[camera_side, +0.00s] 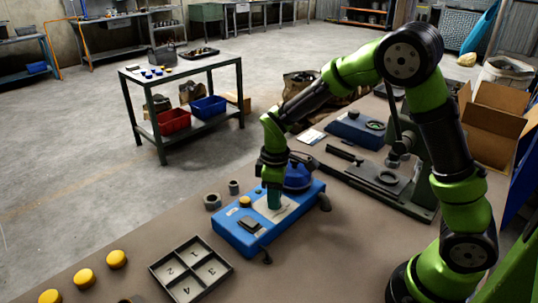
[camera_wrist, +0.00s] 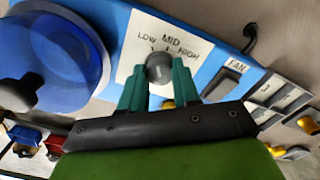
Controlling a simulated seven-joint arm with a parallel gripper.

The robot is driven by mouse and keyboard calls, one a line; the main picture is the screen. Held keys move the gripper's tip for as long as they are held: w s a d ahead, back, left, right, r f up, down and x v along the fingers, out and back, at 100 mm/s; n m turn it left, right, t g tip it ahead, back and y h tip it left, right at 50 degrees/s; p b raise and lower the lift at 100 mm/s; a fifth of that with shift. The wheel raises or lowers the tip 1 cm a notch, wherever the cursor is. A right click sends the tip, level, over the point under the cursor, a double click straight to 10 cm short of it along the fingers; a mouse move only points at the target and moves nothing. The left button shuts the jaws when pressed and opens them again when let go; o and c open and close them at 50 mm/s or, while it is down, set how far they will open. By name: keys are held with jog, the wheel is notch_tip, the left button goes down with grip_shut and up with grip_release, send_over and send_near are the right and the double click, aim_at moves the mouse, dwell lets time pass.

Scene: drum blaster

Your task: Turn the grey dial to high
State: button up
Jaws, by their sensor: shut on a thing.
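The grey dial (camera_wrist: 158,68) sits on a white plate (camera_wrist: 133,60) marked LOW, MID and HIGH on the blue machine (camera_side: 231,233). In the wrist view my gripper (camera_wrist: 159,80) has its two teal fingers on either side of the dial, shut on it. The labels run from LOW at the left through MID to HIGH at the right. I cannot tell clearly which mark the dial points to. In the side view my gripper (camera_side: 273,199) reaches down onto the machine's top, and its fingers hide the dial.
A blue round drum (camera_side: 299,176) stands right beside my gripper. The black FAN switch (camera_wrist: 222,82) and a yellow button (camera_side: 245,202) are on the same machine. A numbered tray (camera_side: 190,268) and several yellow-topped pieces lie at the front left. A dark press stands at the right.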

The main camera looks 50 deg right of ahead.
jog(key=m, duration=0.4)
jog(key=shift+m, duration=0.3)
jog(key=m, duration=0.3)
jog(key=shift+m, duration=0.4)
jog(key=m, duration=0.3)
jog(key=shift+m, duration=2.1)
jog(key=o, duration=1.1)
jog(key=shift+c, duration=0.2)
notch_tip(320, 180, up, 17)
